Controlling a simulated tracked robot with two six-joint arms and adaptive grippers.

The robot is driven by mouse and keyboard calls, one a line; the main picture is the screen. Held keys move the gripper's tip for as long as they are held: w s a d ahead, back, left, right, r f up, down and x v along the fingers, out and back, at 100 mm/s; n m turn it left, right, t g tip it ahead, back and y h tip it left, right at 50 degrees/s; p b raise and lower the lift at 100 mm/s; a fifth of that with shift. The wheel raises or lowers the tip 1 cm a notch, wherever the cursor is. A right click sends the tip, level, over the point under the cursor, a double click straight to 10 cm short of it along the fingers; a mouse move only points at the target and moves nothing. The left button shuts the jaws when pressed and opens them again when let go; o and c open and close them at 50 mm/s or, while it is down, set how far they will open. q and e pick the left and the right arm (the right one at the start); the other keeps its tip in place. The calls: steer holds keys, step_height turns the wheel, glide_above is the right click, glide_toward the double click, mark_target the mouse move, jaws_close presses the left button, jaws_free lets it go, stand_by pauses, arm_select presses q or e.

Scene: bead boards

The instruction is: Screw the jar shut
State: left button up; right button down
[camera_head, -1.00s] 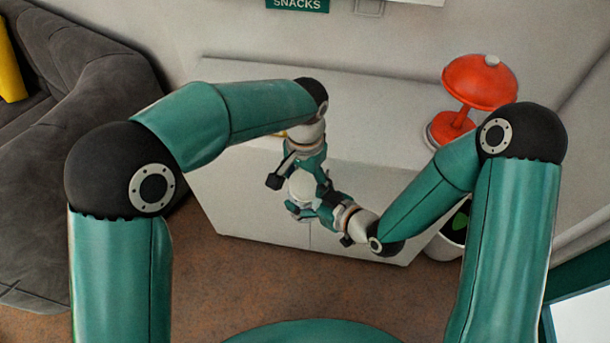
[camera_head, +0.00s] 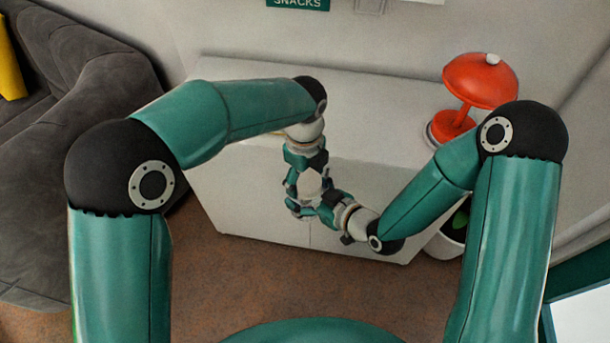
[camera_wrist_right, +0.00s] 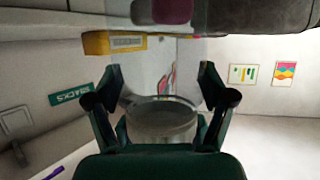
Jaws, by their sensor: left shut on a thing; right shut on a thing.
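In the head view a pale round lid (camera_head: 308,184) shows between my two grippers, in front of the white cabinet. My left gripper (camera_head: 306,182) comes from above and is shut on it. My right gripper (camera_head: 312,206) is just below, shut on the jar, which is mostly hidden there. In the right wrist view the clear glass jar (camera_wrist_right: 160,118) stands between the two fingers of my right gripper (camera_wrist_right: 162,88). I cannot tell how tightly lid and jar meet.
The white cabinet (camera_head: 250,210) is behind the grippers. A red lamp (camera_head: 480,82) stands on its right end. A yellow box (camera_wrist_right: 112,43) shows in the right wrist view. A grey sofa (camera_head: 75,100) is at left and a potted plant (camera_head: 455,235) at right.

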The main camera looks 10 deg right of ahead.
arm_select(q)
steer(key=m, duration=0.6)
steer(key=shift+w+m, duration=0.1)
steer(key=shift+m, duration=0.2)
steer(key=m, duration=0.7)
steer(key=o, duration=0.7)
steer(key=shift+r, duration=2.3)
